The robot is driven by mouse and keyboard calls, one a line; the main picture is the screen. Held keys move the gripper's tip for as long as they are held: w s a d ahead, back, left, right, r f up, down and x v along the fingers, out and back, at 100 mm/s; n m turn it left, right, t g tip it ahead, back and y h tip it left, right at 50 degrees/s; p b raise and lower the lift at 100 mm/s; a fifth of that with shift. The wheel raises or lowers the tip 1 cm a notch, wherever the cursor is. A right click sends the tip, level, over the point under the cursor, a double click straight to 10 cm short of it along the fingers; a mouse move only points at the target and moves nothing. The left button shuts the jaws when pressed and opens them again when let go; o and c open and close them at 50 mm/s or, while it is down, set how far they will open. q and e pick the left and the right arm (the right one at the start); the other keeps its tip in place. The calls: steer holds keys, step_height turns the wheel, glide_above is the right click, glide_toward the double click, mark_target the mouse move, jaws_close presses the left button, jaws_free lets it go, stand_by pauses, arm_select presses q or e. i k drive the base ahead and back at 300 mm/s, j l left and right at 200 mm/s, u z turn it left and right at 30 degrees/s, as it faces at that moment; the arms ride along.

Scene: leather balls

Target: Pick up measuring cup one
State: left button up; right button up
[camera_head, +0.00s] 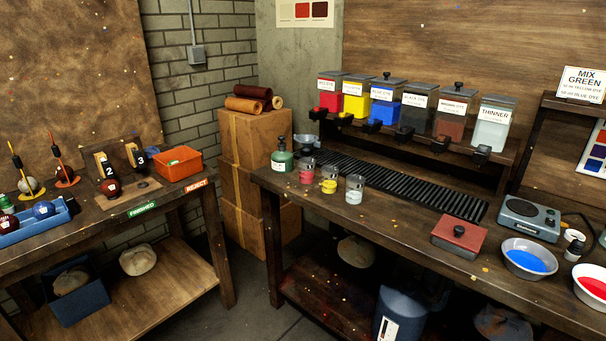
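Three small clear cups stand upright in a loose row at the left part of the dye bench (400,228). The left cup (307,172) shows red, the middle cup (329,182) shows yellow, and the right cup (354,189) looks clear with a pale label. The labels are too small to read, so I cannot tell which is measuring cup one. Neither of my grippers is in view.
A green bottle (281,156) stands just left of the cups, and a black ribbed rack (405,184) lies behind them. Dye dispensers (410,110) stand on a shelf above. A red box (460,238) sits to the right. Bench wood before the cups is clear.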

mark_target(307, 171)
steer(key=z, duration=1.25)
steer(key=u, duration=1.35)
steer(key=i+j+z, duration=0.3)
steer(key=i+j, duration=0.2)
steer(key=i, duration=0.15)
steer(key=i+j+z, duration=0.25)
steer(key=i+j, duration=0.35)
